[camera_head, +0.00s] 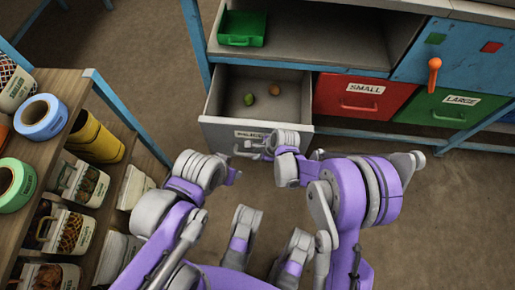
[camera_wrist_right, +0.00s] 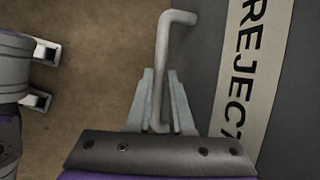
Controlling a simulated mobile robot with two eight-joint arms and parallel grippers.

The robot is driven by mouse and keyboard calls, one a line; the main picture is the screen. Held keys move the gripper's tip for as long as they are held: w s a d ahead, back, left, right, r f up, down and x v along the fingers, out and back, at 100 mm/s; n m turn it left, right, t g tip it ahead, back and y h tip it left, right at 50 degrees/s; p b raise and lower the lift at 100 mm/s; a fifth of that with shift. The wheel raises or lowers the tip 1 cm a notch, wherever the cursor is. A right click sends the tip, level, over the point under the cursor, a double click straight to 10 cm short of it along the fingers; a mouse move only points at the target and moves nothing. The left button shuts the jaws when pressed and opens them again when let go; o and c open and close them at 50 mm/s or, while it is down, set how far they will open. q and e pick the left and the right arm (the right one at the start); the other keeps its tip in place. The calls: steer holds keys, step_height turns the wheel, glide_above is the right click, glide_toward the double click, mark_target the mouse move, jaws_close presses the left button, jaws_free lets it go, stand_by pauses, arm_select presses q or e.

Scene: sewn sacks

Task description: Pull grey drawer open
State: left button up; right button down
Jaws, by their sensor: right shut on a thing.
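The grey drawer (camera_head: 225,125) is pulled out from the cabinet, and its inside shows in the head view. Its front carries a REJECT label (camera_wrist_right: 245,75), partly hidden by my right gripper in the head view. My right gripper (camera_head: 262,148) is at the drawer front. In the right wrist view its fingers (camera_wrist_right: 160,105) are shut on the drawer's bent grey handle (camera_wrist_right: 176,18). My left gripper (camera_head: 234,177) is apart from the drawer, to the left of my right arm. Its two fingers (camera_wrist_right: 43,77) stand apart and empty in the right wrist view.
A green lump (camera_head: 249,99) and a brown lump (camera_head: 275,90) lie in the drawer. A red SMALL drawer (camera_head: 335,100) and green LARGE drawer (camera_head: 420,108) are shut at right. A green tray (camera_head: 242,28) sits above. A stocked shelf (camera_head: 75,85) stands left.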

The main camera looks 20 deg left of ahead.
steer(key=shift+s+d, duration=0.3)
steer(key=shift+s, duration=0.6)
steer(key=c, duration=0.8)
jaws_free()
steer(key=p+v, duration=0.3)
steer(key=v, duration=0.7)
steer(key=shift+r, duration=0.4)
steer(key=shift+d, duration=0.15)
